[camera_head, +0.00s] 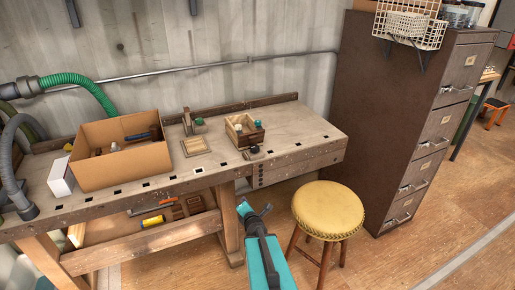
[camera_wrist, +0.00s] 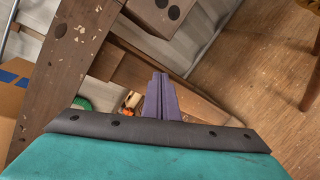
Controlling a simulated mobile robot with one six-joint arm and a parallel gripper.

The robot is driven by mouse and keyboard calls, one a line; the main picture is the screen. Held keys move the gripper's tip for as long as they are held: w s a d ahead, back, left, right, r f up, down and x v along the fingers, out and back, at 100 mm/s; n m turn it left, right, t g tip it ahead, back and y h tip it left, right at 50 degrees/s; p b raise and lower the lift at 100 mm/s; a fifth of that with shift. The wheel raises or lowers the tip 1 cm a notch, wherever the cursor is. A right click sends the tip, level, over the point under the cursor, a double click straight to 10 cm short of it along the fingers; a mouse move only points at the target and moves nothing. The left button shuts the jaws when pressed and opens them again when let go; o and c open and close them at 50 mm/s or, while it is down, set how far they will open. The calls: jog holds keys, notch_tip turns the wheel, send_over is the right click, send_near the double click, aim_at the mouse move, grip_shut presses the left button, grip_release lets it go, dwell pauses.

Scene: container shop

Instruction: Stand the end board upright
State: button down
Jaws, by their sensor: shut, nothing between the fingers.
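My gripper (camera_head: 245,208) hangs low in front of the workbench, left of the stool and well below the bench top. In the wrist view its purple-grey fingers (camera_wrist: 162,97) are together and empty. On the bench top, a small wooden piece with an upright board (camera_head: 187,120) stands near the back. In front of it lies a shallow square wooden tray (camera_head: 196,146). To the right is an open wooden box (camera_head: 245,132) with small round-topped items inside. I cannot tell which wooden part is the end board. None of these touches my gripper.
A cardboard box (camera_head: 122,165) with tools stands left on the workbench (camera_head: 297,125). A yellow stool (camera_head: 328,208) stands close right of my gripper, before a brown filing cabinet (camera_head: 385,110). The shelf below the bench holds a yellow tool (camera_head: 153,221). The bench top's right end is clear.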

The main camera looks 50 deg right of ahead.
jog(key=d+r+n+t, duration=0.1)
jog(key=d+r+n, duration=0.1)
jog(key=s+d+r+n+t, duration=0.1)
jog(key=d+r, duration=0.1)
jog(key=r, duration=0.1)
jog(key=s+d+r+n+t+h+b, duration=0.1)
jog(key=d+r+n, duration=0.1)
jog(key=r, duration=0.1)
jog(key=shift+r+n, duration=0.25)
jog(key=shift+n, duration=0.05)
jog(key=s+d+r+n+t+b, duration=0.1)
jog(key=s+r+n+t, duration=0.3)
jog(key=r+n, duration=0.4)
jog(key=shift+s+d+r+n+t+y+b, duration=0.35)
jog(key=shift+s+d+r, duration=0.2)
jog(key=shift+d+r, duration=0.25)
jog(key=x, duration=0.1)
jog(key=b+x, duration=0.1)
jog(key=b, duration=0.1)
jog(key=shift+w+d+f, duration=0.15)
jog(key=shift+w+d, duration=0.05)
jog(key=shift+w, duration=0.2)
jog(key=w+b, duration=0.1)
jog(key=b, duration=0.3)
jog(key=shift+d, duration=0.2)
